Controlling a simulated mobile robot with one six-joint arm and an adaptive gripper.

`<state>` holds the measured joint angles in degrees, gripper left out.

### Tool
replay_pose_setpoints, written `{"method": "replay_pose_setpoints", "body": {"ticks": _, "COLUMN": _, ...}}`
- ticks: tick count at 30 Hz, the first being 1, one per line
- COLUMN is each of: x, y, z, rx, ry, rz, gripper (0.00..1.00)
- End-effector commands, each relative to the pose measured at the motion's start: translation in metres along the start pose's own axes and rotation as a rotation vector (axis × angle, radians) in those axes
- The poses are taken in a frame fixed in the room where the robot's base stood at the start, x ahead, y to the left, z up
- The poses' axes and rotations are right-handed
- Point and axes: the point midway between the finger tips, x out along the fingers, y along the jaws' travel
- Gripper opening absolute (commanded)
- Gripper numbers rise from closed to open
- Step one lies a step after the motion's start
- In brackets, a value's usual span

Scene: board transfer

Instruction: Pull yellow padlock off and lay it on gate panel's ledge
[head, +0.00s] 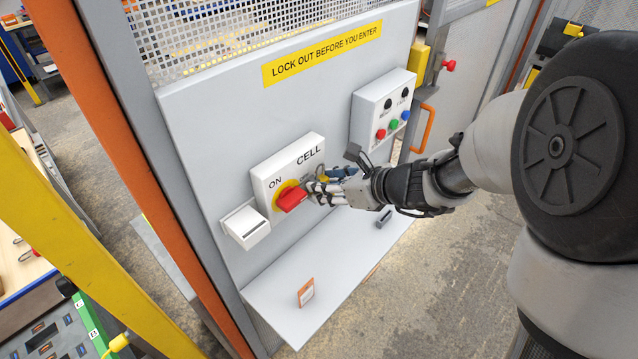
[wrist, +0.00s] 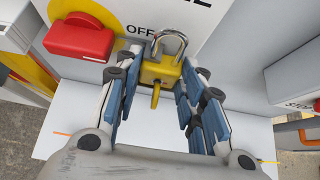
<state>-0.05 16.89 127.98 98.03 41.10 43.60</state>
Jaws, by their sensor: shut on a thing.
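The yellow padlock (wrist: 159,71) has a silver shackle standing up in front of the OFF mark, and a yellow key-like piece hangs below its body. My gripper (head: 318,189) is at the right side of the switch's red handle (head: 291,199). I cannot tell whether the shackle still passes through anything. In the head view my fingers mostly hide the padlock. The gate panel's grey ledge (head: 335,270) lies below the switch and also shows in the wrist view (wrist: 75,128).
An orange-edged card (head: 306,292) stands on the ledge at its front left, and a small dark item (head: 384,219) is at its right end. A white box (head: 245,226) is left of the switch. A button box (head: 383,108) is above right. The ledge's middle is clear.

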Motion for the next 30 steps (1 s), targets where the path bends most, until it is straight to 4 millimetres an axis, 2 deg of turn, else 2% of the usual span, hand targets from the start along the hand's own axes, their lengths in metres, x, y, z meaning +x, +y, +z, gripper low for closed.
{"method": "replay_pose_setpoints", "body": {"ticks": 30, "x": -0.021, "y": 0.000, "z": -0.015, "rx": 0.000, "ry": 0.001, "rz": 0.000, "gripper": 0.12}}
